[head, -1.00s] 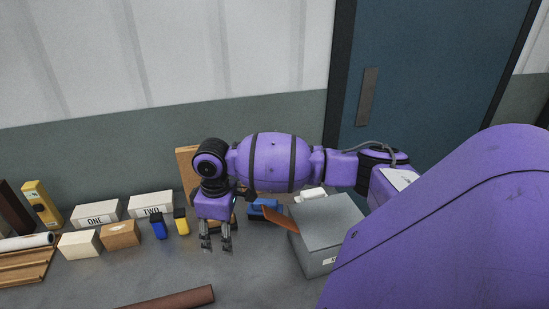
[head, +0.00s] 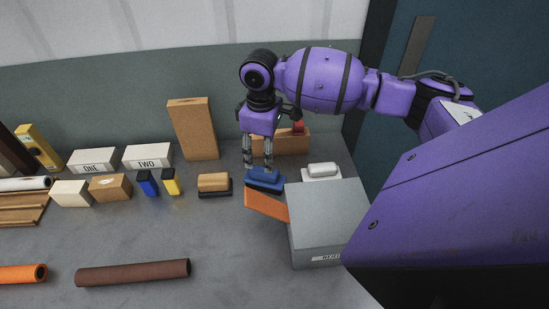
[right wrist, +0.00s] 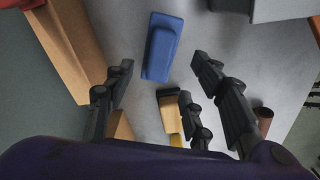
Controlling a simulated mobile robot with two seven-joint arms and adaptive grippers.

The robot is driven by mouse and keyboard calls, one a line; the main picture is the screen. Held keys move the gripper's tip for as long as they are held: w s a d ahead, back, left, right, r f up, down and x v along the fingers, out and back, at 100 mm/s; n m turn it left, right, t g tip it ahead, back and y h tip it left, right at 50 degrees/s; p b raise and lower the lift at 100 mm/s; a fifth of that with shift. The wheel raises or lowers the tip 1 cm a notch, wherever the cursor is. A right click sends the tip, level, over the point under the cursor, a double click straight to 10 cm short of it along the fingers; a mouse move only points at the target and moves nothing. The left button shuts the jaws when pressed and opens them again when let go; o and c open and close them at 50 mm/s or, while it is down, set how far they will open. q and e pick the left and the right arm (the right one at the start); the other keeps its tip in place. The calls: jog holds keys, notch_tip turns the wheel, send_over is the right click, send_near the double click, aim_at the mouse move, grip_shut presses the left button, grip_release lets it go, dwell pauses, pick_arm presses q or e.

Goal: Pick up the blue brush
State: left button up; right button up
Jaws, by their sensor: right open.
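The blue brush (head: 265,181) lies on the grey table just left of a grey box, and it also shows in the right wrist view (right wrist: 162,47). My right gripper (head: 258,166) points down at the far left part of the brush, very close to it in the head view. In the right wrist view my right gripper (right wrist: 163,62) has its fingers apart, with nothing held, and the brush lies beyond and between the fingertips. I cannot tell whether the fingers touch it. My left gripper is not in view.
A grey box (head: 328,220) with an orange flap (head: 267,205) stands right of the brush. A white-topped brush (head: 321,172) lies behind the box. A tan-topped brush (head: 214,184) is to the left. A cork-coloured block (head: 193,129) stands behind. The front middle is clear.

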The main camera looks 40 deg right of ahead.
aim_at(265, 178)
jog(key=shift+d, duration=0.1)
jog(key=shift+f, duration=1.5)
notch_tip(265, 178, down, 5)
jog(key=shift+r, duration=0.2)
grip_shut()
